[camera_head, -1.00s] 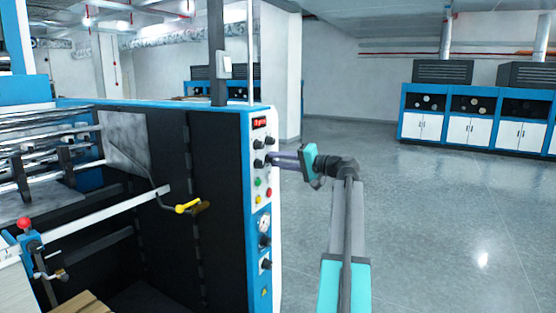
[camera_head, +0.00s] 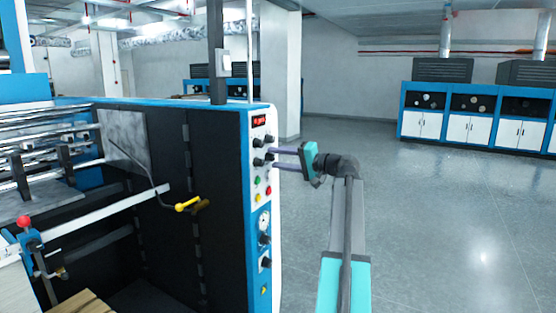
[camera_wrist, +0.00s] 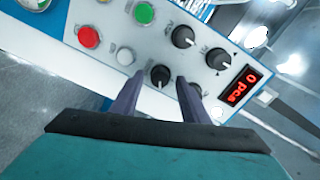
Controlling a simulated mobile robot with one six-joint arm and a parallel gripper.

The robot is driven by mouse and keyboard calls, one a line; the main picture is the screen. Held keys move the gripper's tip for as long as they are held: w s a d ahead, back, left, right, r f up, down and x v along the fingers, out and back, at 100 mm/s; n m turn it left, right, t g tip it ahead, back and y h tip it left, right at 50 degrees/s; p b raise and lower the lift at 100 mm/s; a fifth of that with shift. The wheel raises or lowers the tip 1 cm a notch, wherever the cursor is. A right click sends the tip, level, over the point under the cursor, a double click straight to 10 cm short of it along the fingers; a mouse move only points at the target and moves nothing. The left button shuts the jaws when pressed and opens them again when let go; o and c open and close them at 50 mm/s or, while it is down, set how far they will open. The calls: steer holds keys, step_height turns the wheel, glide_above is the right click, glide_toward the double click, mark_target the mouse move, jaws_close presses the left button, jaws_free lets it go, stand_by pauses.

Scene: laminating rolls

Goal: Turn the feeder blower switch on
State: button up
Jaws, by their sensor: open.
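The control panel (camera_head: 262,185) on the end of the machine carries a group of black rotary knobs with white pointer marks. My gripper (camera_head: 274,159) is at the panel's right edge, with its two fingers spread apart. In the wrist view my gripper (camera_wrist: 158,82) is open, with one knob (camera_wrist: 160,75) between its fingertips; whether they touch it is unclear. I cannot read which knob is the feeder blower switch.
Beside the knobs are a red display (camera_wrist: 243,87), a green button (camera_wrist: 144,13), a red button (camera_wrist: 89,37) and a white button (camera_wrist: 125,56). A gauge (camera_head: 264,222) sits lower on the panel. The floor (camera_head: 430,220) to the right is clear.

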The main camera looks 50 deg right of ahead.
steer(key=b+v, duration=0.3)
steer(key=v, duration=1)
steer(key=shift+s, duration=0.35)
steer(key=shift+d, duration=0.1)
